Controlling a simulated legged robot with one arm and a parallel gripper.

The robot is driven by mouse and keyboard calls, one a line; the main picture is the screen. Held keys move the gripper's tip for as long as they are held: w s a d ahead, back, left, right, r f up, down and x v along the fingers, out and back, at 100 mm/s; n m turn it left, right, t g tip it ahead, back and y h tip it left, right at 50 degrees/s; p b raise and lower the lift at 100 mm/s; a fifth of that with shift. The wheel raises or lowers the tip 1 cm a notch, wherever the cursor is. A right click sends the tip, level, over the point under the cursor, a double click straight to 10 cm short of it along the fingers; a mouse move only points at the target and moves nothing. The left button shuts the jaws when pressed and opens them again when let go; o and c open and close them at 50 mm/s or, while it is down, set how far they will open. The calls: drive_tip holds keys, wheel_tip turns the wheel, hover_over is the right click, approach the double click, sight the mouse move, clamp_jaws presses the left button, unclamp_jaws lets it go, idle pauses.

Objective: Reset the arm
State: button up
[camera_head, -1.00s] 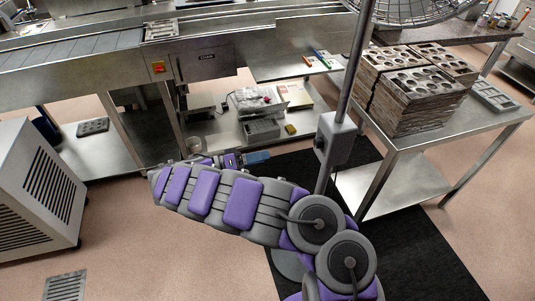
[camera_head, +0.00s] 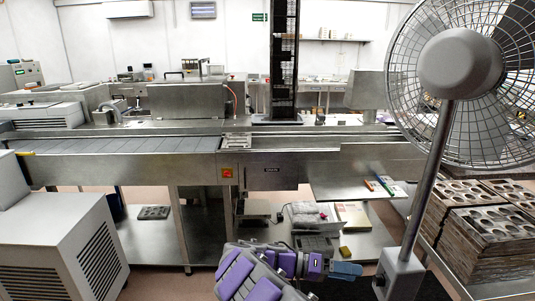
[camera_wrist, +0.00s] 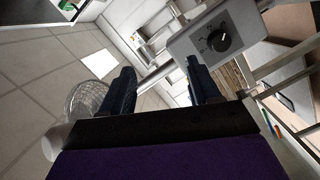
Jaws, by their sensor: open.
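My arm, grey with purple pads, is at the bottom middle of the head view, folded low in front of the steel line. My gripper (camera_head: 345,269) points right beside the fan's control box. In the wrist view my gripper (camera_wrist: 158,88) shows two dark fingers set apart, with nothing between them. The fan's grey control box with a black dial (camera_wrist: 218,40) is beyond the right finger. I cannot tell how far it is from the fingertips.
A large pedestal fan (camera_head: 462,75) stands at the right, its pole close to my gripper. Stacked moulds (camera_head: 485,235) stand behind it. A conveyor line (camera_head: 110,165) crosses the view. A grey cabinet (camera_head: 60,235) is at the left. Bare floor shows between cabinet and arm.

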drive_tip(key=s+d+r+g+y, duration=0.2)
drive_tip(key=s+d+r+y, duration=0.2)
drive_tip(key=s, duration=0.5)
drive_tip(key=s+d+r+g+y, duration=0.1)
drive_tip(key=s+d+r+y, duration=0.35)
drive_tip(key=s, duration=0.55)
drive_tip(key=s+a+f+n+t+y, duration=0.2)
drive_tip(key=s+a+f+n+y, duration=0.1)
drive_tip(key=s+a, duration=0.4)
drive_tip(key=s+a+f+n+t+y, duration=0.2)
drive_tip(key=s+a+f+n+y, duration=0.1)
drive_tip(key=s+a, duration=0.5)
drive_tip(key=shift+s+a+n+y, duration=0.2)
drive_tip(key=shift+s+n+y, duration=0.55)
drive_tip(key=shift+y, duration=0.5)
